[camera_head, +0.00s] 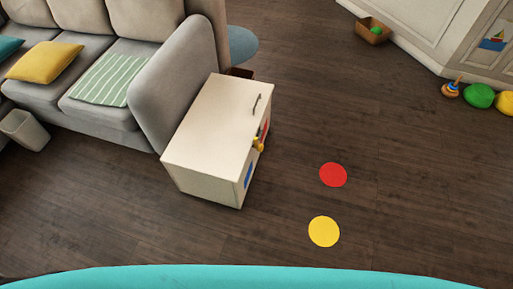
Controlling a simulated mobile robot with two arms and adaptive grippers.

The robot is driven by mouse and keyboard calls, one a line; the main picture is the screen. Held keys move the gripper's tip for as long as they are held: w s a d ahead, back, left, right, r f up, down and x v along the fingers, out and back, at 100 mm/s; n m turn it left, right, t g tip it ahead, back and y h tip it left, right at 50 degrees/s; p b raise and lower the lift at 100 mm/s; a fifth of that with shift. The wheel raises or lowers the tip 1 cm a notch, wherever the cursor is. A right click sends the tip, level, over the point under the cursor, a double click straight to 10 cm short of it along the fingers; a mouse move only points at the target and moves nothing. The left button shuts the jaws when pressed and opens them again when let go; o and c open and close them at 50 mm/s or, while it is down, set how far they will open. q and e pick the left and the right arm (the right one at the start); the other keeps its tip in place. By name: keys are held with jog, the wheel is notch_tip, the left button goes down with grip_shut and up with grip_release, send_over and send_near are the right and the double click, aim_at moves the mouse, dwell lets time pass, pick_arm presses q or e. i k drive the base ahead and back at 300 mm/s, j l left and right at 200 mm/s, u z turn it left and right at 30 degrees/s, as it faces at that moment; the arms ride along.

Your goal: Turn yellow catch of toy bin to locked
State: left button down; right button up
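The toy bin (216,128) is a white box standing at the end of the grey sofa. A small dark handle (256,104) sits on its top near the right edge. The yellow catch (258,144) is on its right-hand face, near the top edge. That face is seen at a steep angle, so I cannot tell how the catch is turned. A blue patch and a red patch show on the same face, on either side of the catch. Neither of my grippers is in view.
The grey sofa (180,82) stands directly behind and left of the bin. A red disc (333,175) and a yellow disc (324,232) lie on the floor. A brown box (373,31) and round toys (479,96) are far right. The dark floor right of the bin is otherwise clear.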

aim_at(259, 146)
jog(key=i+l+u, duration=0.15)
jog(key=u, duration=0.2)
jog(key=l+u, duration=0.35)
jog(key=i+l+u, duration=0.1)
jog(key=l+u, duration=0.25)
